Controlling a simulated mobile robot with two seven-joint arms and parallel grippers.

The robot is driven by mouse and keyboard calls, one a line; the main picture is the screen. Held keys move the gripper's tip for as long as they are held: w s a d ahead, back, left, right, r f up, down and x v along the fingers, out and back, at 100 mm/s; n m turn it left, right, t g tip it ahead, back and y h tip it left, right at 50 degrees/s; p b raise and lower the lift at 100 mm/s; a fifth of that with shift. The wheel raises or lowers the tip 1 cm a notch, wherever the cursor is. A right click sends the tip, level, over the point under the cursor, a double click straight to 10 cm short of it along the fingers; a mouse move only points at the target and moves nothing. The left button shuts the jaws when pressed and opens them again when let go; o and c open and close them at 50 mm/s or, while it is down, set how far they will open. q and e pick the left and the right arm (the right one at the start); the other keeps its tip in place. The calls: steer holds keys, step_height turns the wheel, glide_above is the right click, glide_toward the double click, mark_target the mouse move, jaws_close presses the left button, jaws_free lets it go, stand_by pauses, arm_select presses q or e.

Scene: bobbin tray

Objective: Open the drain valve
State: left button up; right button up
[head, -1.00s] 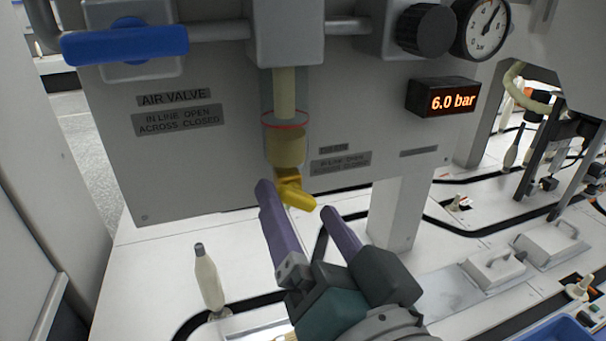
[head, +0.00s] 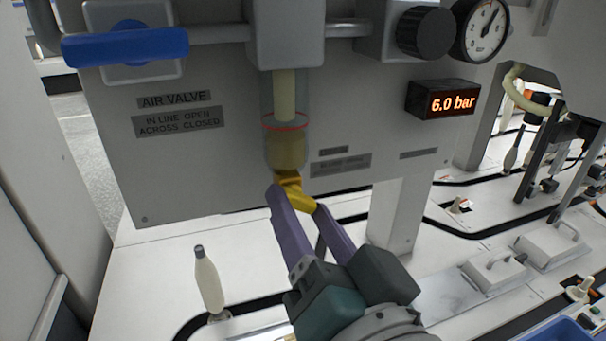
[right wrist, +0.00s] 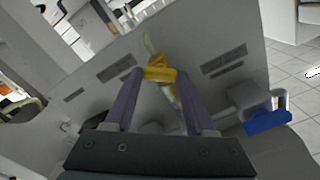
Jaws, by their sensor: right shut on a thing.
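The yellow drain valve (head: 292,190) sits under the clear bowl (head: 286,145) of the air unit on the grey panel. The bowl has a red ring and yellowish contents. My right gripper (head: 297,205) comes from below, its purple fingers on either side of the yellow lever and shut on it. The right wrist view also shows the yellow lever (right wrist: 160,74) between the two fingertips (right wrist: 158,78). Part of the lever is hidden by the fingers in the head view. My left gripper is not in view.
A blue air valve handle (head: 125,46) lies horizontal at the upper left. A black knob (head: 425,29), a gauge (head: 482,28) and a display reading 6.0 bar (head: 444,101) are at the right. A bobbin (head: 209,281) stands on the white table below.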

jaws_close()
steer(key=shift+m, duration=0.3)
steer(key=m, duration=0.4)
steer(key=shift+m, duration=0.3)
steer(key=m, duration=0.5)
steer(key=shift+m, duration=0.4)
steer(key=o, duration=1.3)
jaws_free()
